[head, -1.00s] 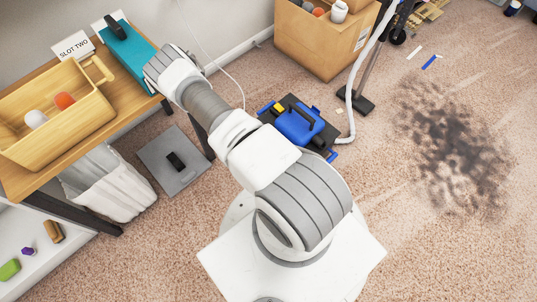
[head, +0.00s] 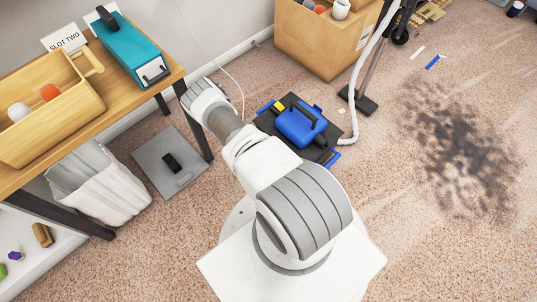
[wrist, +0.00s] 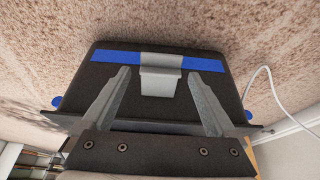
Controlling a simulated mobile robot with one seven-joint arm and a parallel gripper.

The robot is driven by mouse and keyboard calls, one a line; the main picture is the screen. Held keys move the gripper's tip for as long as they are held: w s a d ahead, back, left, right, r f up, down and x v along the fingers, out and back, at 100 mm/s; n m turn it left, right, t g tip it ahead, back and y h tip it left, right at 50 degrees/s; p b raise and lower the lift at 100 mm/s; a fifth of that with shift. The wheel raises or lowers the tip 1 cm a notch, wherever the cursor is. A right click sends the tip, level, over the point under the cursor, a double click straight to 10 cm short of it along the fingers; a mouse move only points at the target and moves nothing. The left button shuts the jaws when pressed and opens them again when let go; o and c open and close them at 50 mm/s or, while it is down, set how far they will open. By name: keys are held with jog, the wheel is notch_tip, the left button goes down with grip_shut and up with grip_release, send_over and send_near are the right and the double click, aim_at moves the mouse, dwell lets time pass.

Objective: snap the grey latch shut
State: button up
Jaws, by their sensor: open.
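The grey latch (wrist: 160,75) shows in the wrist view on the near face of a dark box (wrist: 160,112). It overlaps a blue strip (wrist: 118,57) across that face. I cannot tell whether it is shut. My gripper (wrist: 158,73) is open and empty, its fingers either side of the latch, with space between. Contact is unclear. In the head view my arm hides the gripper. A blue and black unit (head: 299,124) stands on the floor right of my arm; its colours resemble the box, but I cannot confirm a match.
A wooden table (head: 120,100) at left holds a teal case (head: 128,50) and a wooden basket (head: 60,130). A grey plate (head: 150,157) lies on the floor beside it. A white cable (wrist: 275,90) runs right of the box. Carpet at right is open, with a dark stain (head: 455,150).

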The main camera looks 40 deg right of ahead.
jog(key=shift+c, duration=0.3)
jog(key=c, duration=1.3)
jog(key=shift+r, duration=0.1)
jog(key=shift+d+r+y, duration=0.2)
jog(key=shift+r+y, duration=0.05)
jog(key=shift+y, duration=0.35)
jog(key=shift+d+r+y, duration=0.15)
jog(key=shift+r+y, duration=0.05)
jog(key=shift+y, duration=0.4)
jog(key=shift+w+d+r+g+y, duration=0.15)
jog(key=shift+d+r+y, duration=0.25)
jog(key=shift+y, duration=0.85)
jog(key=shift+s+d+r+g+y, duration=0.15)
jog(key=shift+d+r+y, duration=0.2)
jog(key=shift+y, duration=0.9)
jog(key=shift+w+r, duration=0.1)
jog(key=o, duration=1.4)
jog(key=shift+c, duration=0.2)
